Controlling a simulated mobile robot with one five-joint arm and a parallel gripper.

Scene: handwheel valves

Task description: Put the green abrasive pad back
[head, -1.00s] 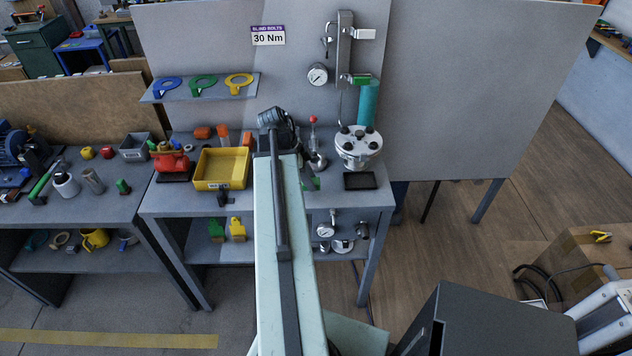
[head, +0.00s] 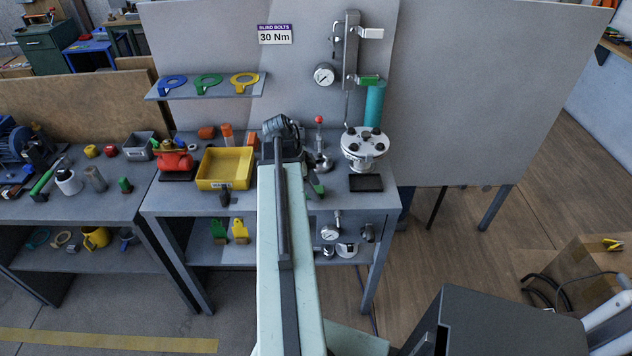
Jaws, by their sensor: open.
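My gripper (head: 287,140) is at the far end of my arm, over the middle of the bench (head: 215,206). It is open; its fingertips are mostly hidden behind the wrist. A small green piece (head: 317,187) lies on the bench just right of my arm, partly hidden; I cannot tell whether it is the abrasive pad. Another small green block (head: 125,185) stands on the left bench. Nothing visible sits between the jaws.
A yellow bin (head: 225,169) and a red valve (head: 174,160) are left of my arm. A white flanged vessel (head: 363,148), a black tray (head: 366,183) and a red-topped lever (head: 319,135) are to the right. A shelf (head: 205,88) holds coloured rings.

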